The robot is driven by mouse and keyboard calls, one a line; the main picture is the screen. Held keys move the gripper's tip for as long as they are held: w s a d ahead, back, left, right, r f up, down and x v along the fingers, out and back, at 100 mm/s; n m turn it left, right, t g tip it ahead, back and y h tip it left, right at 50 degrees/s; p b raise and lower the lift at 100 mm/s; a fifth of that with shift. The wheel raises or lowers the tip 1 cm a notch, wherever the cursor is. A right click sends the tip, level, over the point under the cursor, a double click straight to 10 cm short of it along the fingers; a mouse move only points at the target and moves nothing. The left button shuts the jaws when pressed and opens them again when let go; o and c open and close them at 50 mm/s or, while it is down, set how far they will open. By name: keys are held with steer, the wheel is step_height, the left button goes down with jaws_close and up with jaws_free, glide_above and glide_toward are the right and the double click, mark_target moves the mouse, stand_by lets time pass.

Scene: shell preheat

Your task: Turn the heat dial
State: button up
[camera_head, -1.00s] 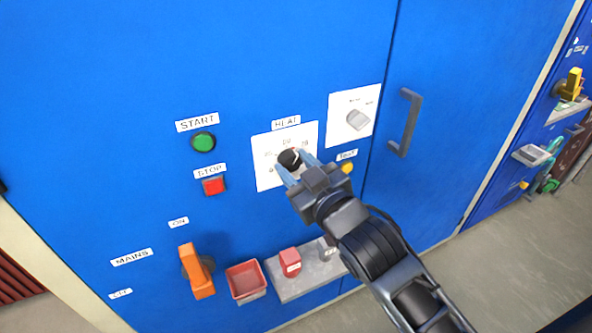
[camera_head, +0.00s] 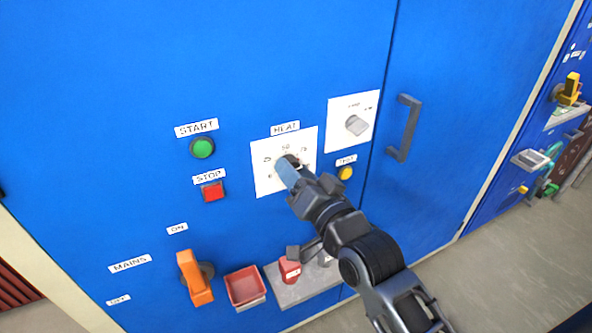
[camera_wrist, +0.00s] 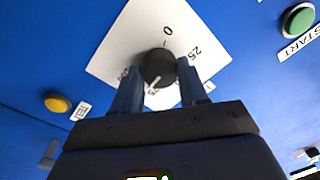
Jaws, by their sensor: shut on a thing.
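The heat dial (camera_head: 291,160) is a round black knob on a white scale plate (camera_head: 263,180) under the HEAT label, on the blue cabinet door. My gripper (camera_head: 287,168) is at the dial, coming from the lower right. In the wrist view the black dial (camera_wrist: 159,66) sits between the two blue fingers of my gripper (camera_wrist: 160,85), one on each side. The jaws are shut on it. A white pointer mark shows on the dial's lower left in that view. The scale figures 0 and 25 are readable there; others are partly hidden by the fingers.
A yellow button (camera_head: 345,173) and a grey selector knob (camera_head: 357,125) are close on the right, with a door handle (camera_head: 405,128) beyond. Green START (camera_head: 202,148) and red STOP (camera_head: 213,191) buttons are left. The orange mains lever (camera_head: 196,277) and red bin (camera_head: 245,287) are below.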

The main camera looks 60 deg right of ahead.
steer(key=shift+f+m+p, duration=0.2)
steer(key=shift+m+p, duration=1.4)
steer(key=shift+m, duration=1.9)
steer(key=shift+a, duration=0.1)
steer(key=o, duration=1.1)
steer(key=shift+c, duration=0.2)
steer(key=shift+r, duration=0.1)
steer(key=b+v, duration=0.1)
steer(key=v, duration=0.6)
steer(key=shift+s+a, duration=0.2)
steer(key=shift+s, duration=0.05)
